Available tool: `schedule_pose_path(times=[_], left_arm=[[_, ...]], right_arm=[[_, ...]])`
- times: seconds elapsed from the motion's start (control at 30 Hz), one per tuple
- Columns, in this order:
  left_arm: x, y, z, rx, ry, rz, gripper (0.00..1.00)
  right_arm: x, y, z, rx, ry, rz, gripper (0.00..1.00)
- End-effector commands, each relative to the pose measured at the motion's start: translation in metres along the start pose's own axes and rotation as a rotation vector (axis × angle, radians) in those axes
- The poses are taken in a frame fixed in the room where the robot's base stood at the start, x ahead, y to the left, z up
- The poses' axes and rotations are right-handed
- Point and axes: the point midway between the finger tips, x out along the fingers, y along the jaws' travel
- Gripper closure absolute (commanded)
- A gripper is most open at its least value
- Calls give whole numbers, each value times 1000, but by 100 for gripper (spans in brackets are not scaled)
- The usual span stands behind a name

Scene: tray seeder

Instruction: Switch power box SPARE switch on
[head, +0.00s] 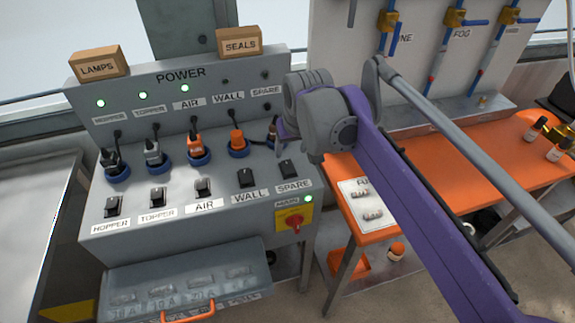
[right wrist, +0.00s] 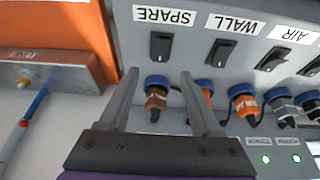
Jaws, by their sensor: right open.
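The grey power box (head: 180,235) stands at the left in the head view. Its SPARE switch (head: 289,169) is the black rocker at the right end of the front row; it also shows in the right wrist view (right wrist: 160,46). The SPARE lamp (head: 266,105) is dark. The SPARE plug (right wrist: 156,98) is dark brown in a blue socket. My right gripper (right wrist: 158,74) is open and empty, its fingers seen either side of this plug, short of the switch. In the head view my wrist hides most of the fingers. My left gripper is not in view.
Green lamps are lit for HOPPER, TOPPER and AIR. The WALL switch (head: 246,178) is beside SPARE. The red MAIN knob (head: 294,222) sits below, near a lit green lamp. An orange table (head: 440,165) stands right; an open fuse drawer (head: 185,280) is in front.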

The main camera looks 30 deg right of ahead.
Motion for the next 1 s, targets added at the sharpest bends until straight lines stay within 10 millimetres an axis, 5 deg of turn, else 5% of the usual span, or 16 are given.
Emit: schedule_pose_path(times=[0.4,0.83,1.0], left_arm=[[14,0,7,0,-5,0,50],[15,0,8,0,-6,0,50],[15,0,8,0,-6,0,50]], right_arm=[[73,0,0,-1,0,0,35],[82,0,1,-1,0,0,35],[82,0,1,-1,0,0,66]])
